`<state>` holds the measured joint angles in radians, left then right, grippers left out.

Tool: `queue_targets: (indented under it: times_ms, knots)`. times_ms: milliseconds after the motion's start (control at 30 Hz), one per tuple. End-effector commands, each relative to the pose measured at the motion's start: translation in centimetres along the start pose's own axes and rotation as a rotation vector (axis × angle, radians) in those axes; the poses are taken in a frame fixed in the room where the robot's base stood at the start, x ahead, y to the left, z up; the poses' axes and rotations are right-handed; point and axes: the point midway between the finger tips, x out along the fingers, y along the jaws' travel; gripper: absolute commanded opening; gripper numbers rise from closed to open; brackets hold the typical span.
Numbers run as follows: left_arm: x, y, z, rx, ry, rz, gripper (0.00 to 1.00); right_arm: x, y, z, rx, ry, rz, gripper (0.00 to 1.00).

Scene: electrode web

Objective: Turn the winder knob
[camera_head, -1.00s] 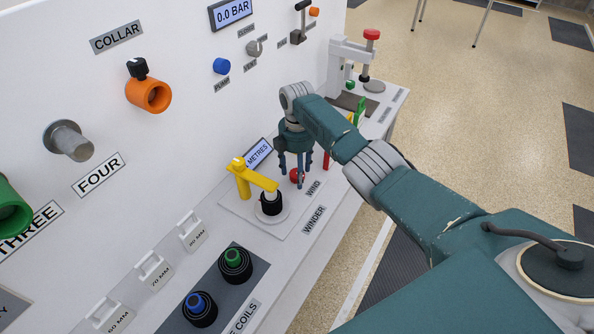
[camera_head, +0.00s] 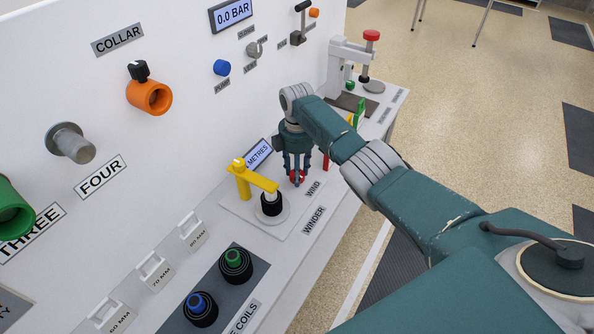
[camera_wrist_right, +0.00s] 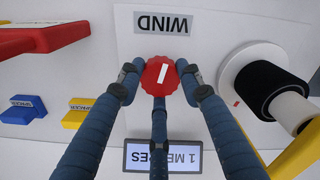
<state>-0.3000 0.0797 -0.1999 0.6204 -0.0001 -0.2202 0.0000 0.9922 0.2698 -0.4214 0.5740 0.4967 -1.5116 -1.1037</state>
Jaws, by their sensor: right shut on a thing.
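The red winder knob (camera_head: 297,177) stands on the white winder plate (camera_head: 236,206) beside the WIND label. In the right wrist view the knob (camera_wrist_right: 160,75) is round with a scalloped rim and a white line on top, slightly tilted. My right gripper (camera_head: 297,180) points down over the knob, its fingers shut around the rim. In the right wrist view the fingers of the right gripper (camera_wrist_right: 160,82) touch the knob from several sides. The winder display (camera_wrist_right: 162,157) reads 1 METRES. My left gripper is not in view.
A yellow arm (camera_head: 255,180) reaches over a black coil (camera_head: 270,204) on a white spool just left of the gripper. Red (camera_wrist_right: 40,40), yellow (camera_wrist_right: 90,113) and green (camera_head: 360,113) pieces stand close by on the other side. Coils (camera_head: 235,264) sit in front.

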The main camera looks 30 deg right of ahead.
Motion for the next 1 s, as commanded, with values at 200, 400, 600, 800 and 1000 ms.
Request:
queue_targets:
  times_ms: [200,400,600,800,1000]
  knots:
    - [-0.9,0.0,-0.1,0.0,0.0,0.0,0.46,-0.2,0.0,-0.1,0.195,0.003,0.0,0.1]
    - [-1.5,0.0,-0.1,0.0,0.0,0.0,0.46,-0.2,0.0,-0.1,0.385,0.001,0.0,0.1]
    - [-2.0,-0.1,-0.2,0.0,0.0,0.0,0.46,-0.2,0.1,-0.1,0.576,0.002,0.001,0.1]
    - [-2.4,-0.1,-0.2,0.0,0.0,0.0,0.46,-0.2,0.1,-0.1,0.765,0.003,0.001,0.1]
    - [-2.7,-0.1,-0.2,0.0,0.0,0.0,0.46,-0.2,0.1,-0.1,0.955,0.003,0.002,0.1]
